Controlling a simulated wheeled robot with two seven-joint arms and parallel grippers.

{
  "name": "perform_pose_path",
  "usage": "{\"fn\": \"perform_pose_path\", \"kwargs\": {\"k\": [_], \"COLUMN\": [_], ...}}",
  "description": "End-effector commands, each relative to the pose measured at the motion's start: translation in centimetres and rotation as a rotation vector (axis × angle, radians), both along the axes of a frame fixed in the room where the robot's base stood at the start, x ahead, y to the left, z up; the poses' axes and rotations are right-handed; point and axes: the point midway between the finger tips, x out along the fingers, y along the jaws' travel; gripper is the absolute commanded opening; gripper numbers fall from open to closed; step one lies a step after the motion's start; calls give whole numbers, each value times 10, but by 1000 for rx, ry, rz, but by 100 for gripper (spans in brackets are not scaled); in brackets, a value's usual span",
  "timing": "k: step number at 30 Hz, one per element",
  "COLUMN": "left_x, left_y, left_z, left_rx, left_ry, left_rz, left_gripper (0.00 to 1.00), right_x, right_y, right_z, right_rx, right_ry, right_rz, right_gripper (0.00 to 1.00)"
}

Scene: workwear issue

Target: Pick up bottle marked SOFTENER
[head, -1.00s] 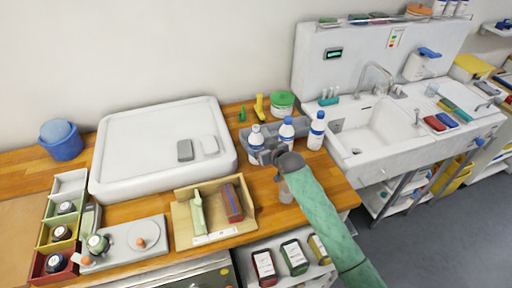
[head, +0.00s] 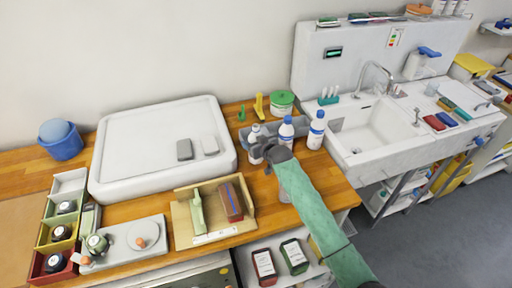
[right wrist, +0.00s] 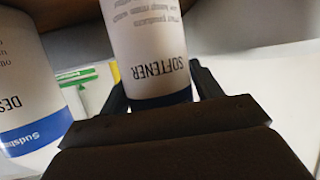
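The bottle marked SOFTENER (right wrist: 155,55) is white with a dark blue band and appears upside down in the right wrist view. It stands between the two dark fingers of my right gripper (right wrist: 160,88). A narrow gap shows on its right side, so the fingers look open around it. In the head view my right gripper (head: 268,160) is at the leftmost white bottle (head: 256,139), covering its lower part. That bottle's label is too small to read there. My left gripper is not in view.
Another white bottle (right wrist: 30,100), its label starting "DES", is close beside in the wrist view. A wooden tray (head: 183,226) lies in front.

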Motion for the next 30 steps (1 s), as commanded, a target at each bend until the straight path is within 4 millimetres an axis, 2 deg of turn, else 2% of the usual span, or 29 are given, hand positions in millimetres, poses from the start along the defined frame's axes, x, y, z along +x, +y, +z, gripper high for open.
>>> {"fn": "perform_pose_path", "kwargs": {"k": [1,6,20,30], "left_x": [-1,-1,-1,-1], "left_y": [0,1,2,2], "left_z": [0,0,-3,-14], "left_rx": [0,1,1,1], "left_ry": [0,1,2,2], "left_rz": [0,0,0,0], "left_gripper": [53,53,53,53], "right_x": [0,0,0,0], "right_y": [0,0,0,0], "right_z": [0,0,3,21], "right_rx": [0,0,1,2], "right_ry": [0,0,-1,-3], "right_rz": [0,0,0,0], "right_gripper": [54,22,22,22]}}
